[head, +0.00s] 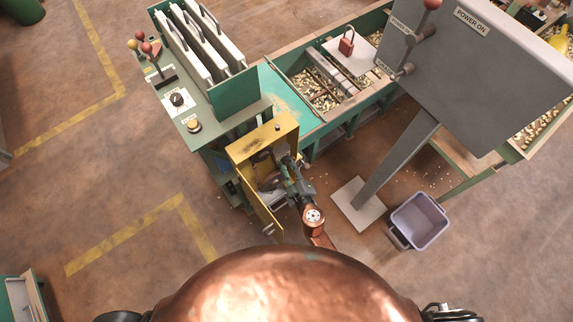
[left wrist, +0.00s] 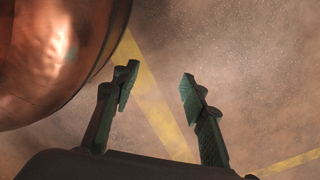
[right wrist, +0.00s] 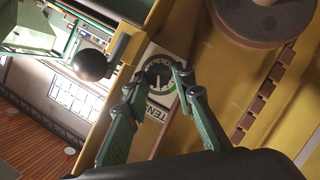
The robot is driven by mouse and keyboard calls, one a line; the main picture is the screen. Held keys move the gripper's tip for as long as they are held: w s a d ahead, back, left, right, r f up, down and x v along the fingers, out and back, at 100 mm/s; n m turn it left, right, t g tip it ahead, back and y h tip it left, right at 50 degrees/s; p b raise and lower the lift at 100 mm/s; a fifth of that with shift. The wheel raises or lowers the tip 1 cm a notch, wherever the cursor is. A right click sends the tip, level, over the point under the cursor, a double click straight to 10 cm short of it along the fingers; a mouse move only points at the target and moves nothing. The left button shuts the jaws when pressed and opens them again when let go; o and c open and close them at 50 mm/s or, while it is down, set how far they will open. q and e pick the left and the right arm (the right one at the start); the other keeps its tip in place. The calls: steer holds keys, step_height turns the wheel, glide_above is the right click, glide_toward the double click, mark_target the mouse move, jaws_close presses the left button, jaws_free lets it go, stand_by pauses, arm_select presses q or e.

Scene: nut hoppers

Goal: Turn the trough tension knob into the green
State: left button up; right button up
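The tension knob (right wrist: 156,74) is dark and round, on a white dial plate (right wrist: 153,53) lettered "TENS…" in the right wrist view. A light pointer mark shows near its lower side, and a green arc shows at the lower right of the dial. My right gripper (right wrist: 159,74) is partly open, with one fingertip on either side of the knob. I cannot tell whether the fingers touch it. In the head view my right gripper (head: 291,176) reaches into the open yellow cabinet (head: 243,149), and the knob is hidden. My left gripper (left wrist: 157,77) is open and empty above the floor.
A dark ball handle (right wrist: 90,64) and a large round disc (right wrist: 258,15) are close to my right gripper. The cabinet's yellow door (head: 262,217) stands open. A grey panel on a post (head: 395,165) and a lilac bin (head: 420,222) stand to the right.

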jaws_close()
steer(key=shift+a, duration=0.1)
steer(key=shift+f, duration=0.1)
